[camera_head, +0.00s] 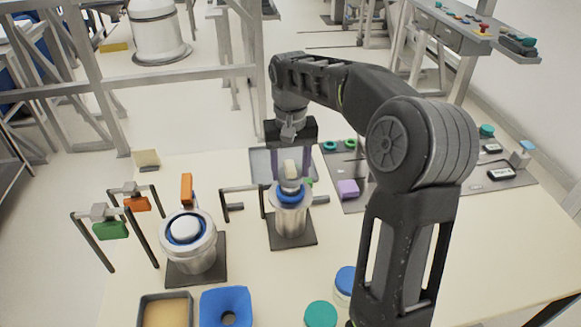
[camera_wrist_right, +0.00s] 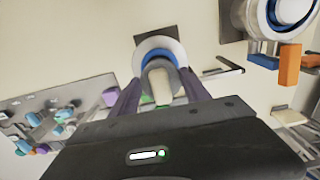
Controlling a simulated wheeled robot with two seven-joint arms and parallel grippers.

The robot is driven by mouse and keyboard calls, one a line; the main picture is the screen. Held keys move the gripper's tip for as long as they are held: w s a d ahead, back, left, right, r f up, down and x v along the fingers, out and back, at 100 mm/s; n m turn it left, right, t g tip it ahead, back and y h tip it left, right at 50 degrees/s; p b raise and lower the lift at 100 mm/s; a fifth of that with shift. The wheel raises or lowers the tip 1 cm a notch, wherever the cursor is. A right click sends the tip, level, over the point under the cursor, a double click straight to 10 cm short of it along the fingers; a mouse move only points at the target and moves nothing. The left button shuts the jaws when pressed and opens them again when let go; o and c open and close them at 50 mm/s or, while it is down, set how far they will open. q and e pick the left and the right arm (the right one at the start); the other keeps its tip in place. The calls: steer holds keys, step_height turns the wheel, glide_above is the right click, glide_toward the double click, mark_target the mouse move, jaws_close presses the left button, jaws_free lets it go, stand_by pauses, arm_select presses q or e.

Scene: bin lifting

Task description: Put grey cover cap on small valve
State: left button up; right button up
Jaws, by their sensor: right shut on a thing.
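The small valve (camera_head: 291,222) is a silver cylinder with a blue ring, standing upright on a dark square base plate. The grey cover cap (camera_head: 289,184) is pale, with a raised grip, and is between the fingers of my right gripper (camera_head: 290,172). The cap is right over the valve's top; I cannot tell whether it touches. In the right wrist view the cap (camera_wrist_right: 161,84) is between the purple fingers (camera_wrist_right: 160,92), with the blue-ringed valve (camera_wrist_right: 160,46) directly behind it. The fingers partly hide the cap. My left gripper is in neither view.
A larger valve (camera_head: 190,245) with a blue ring and pale top stands to the left. Small frames with a green block (camera_head: 110,230) and an orange block (camera_head: 136,203) are farther left. A blue holder (camera_head: 226,308) and teal lid (camera_head: 320,315) are in front.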

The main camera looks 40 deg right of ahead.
steer(key=shift+s+a, duration=0.2)
steer(key=shift+s, duration=0.05)
stand_by(0.8)
steer(key=shift+f, duration=0.25)
stand_by(0.4)
steer(key=shift+f+b, duration=0.35)
steer(key=shift+b, duration=0.05)
steer(key=shift+f, duration=0.15)
steer(key=shift+r, duration=0.2)
stand_by(1.0)
steer(key=shift+f, duration=0.45)
stand_by(1.1)
